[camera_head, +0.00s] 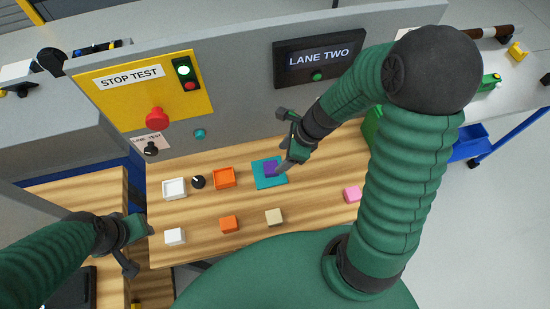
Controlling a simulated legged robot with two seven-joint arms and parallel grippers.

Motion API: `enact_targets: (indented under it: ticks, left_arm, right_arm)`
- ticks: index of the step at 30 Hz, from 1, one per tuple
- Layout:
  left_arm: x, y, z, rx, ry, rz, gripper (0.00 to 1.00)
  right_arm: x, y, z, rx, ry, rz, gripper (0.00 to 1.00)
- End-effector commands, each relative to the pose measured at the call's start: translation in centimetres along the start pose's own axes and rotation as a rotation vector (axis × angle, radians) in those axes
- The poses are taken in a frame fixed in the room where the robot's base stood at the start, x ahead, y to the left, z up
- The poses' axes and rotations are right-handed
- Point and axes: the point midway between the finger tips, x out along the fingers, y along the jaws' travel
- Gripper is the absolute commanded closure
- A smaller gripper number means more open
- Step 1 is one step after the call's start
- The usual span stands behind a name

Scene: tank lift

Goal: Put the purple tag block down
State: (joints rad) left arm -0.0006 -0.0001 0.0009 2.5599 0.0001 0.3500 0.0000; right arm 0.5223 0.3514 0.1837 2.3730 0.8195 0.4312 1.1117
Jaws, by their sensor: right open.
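The purple tag block (271,166) rests on a teal square pad (268,183) on the wooden table, and part of it is hidden by my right gripper. My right gripper (284,143) is open, with its fingers spread and one fingertip close beside the block's right side. I cannot tell whether that finger touches the block. My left gripper (140,245) is open and empty near the table's left front edge.
A grey wall with a yellow STOP TEST panel (140,90) and a LANE TWO screen (319,57) rises behind.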

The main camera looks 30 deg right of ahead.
Motion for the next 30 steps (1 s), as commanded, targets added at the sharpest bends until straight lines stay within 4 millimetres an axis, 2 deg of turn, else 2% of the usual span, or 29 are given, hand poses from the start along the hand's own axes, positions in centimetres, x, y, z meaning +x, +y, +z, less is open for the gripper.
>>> enact_targets:
  ticks: [1, 3, 8, 10, 11, 14, 15, 18, 21, 24, 30]
  left_arm:
    - [-0.8, 0.0, -0.2, -0.001, 0.0, 0.0, 0.64]
    - [-1.2, 0.0, -0.3, -0.001, 0.0, 0.0, 0.64]
    - [-1.5, -0.1, -0.3, -0.002, 0.0, 0.0, 0.64]
    - [-1.5, -0.1, -0.3, -0.002, 0.0, -0.001, 0.64]
    - [-1.4, -0.1, -0.3, -0.002, 0.0, -0.001, 0.64]
    - [-1.4, -0.1, -0.3, -0.002, -0.001, 0.0, 0.64]
    - [-1.4, -0.1, -0.3, -0.001, -0.001, 0.0, 0.64]
    - [-1.4, 0.0, -0.3, -0.001, 0.0, 0.0, 0.64]
    - [-1.4, 0.0, -0.3, -0.001, 0.0, 0.0, 0.64]
    - [-1.4, 0.0, -0.3, -0.001, 0.0, 0.0, 0.64]
    - [-1.4, 0.0, -0.3, -0.001, 0.0, 0.0, 0.64]
  right_arm:
    - [-1.7, 0.0, 0.4, -0.004, 0.001, -0.004, 0.38]
    - [-3.0, 0.2, 0.5, -0.005, 0.003, -0.005, 0.38]
    - [-4.5, 0.3, 0.4, -0.033, 0.009, 0.0, 0.38]
    - [-4.7, 1.0, 0.3, -0.206, 0.041, 0.008, 0.38]
    - [-4.7, 1.5, 0.3, -0.338, 0.065, 0.016, 0.38]
    - [-4.9, 3.4, 0.4, -0.958, 0.168, 0.053, 0.38]
    - [-5.1, 3.9, 0.6, -1.227, 0.207, 0.074, 0.38]
    - [-5.6, 4.9, 1.2, -1.804, 0.285, 0.126, 0.38]
    - [-5.8, 5.3, 1.9, -2.145, 0.33, 0.164, 0.38]
    - [-5.9, 5.4, 2.0, -2.245, 0.342, 0.18, 0.38]
    - [-5.9, 5.4, 2.1, -2.238, 0.342, 0.18, 0.38]
